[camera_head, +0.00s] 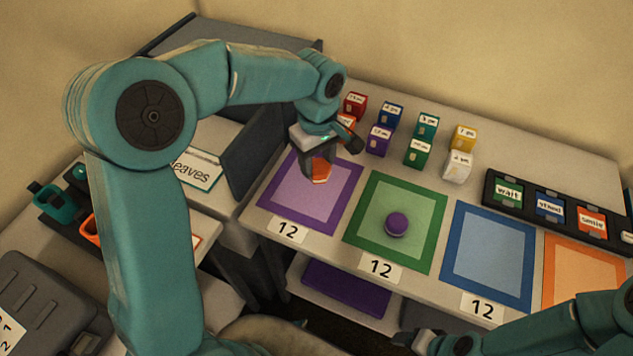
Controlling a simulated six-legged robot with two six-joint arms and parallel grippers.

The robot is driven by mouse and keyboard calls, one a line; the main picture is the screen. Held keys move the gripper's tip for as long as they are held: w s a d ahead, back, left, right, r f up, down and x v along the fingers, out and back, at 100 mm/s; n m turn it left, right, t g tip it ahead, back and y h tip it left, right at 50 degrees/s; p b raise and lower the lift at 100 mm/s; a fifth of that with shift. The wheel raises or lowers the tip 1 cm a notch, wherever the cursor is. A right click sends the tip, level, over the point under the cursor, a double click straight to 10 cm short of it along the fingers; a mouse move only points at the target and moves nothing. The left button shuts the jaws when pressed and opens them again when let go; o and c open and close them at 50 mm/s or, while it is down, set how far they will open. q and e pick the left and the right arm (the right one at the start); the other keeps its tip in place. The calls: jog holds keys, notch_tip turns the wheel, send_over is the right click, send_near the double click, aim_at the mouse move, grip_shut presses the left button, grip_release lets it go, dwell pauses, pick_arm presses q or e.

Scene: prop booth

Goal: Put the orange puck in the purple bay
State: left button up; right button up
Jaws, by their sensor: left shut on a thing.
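The purple bay (338,218) is a purple-bordered square at the left end of the row of bays. My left gripper (319,168) is shut on the orange puck (320,172) over the far part of this bay. The fingers hide part of the puck, and I cannot tell whether it touches the surface. A purple puck (397,223) sits in the green bay (368,243). My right gripper (416,341) is partly in view at the bottom edge, away from the bays; its jaw state is unclear.
A blue bay (455,274) and an orange bay (568,262) lie to the right, empty where seen. Several small labelled blocks (418,152) stand behind the bays. A dark tray (489,190) with word cards is at the right. Grey panels (258,150) rise at the left.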

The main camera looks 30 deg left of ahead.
aim_at(316, 164)
pick_arm(q)
notch_tip(316, 164, down, 9)
jog(key=shift+w+a+f, duration=0.1)
jog(key=shift+a+f, duration=0.05)
dwell(0.4)
jog(key=o, duration=1.1)
notch_tip(316, 164, up, 12)
jog(key=shift+r, duration=0.15)
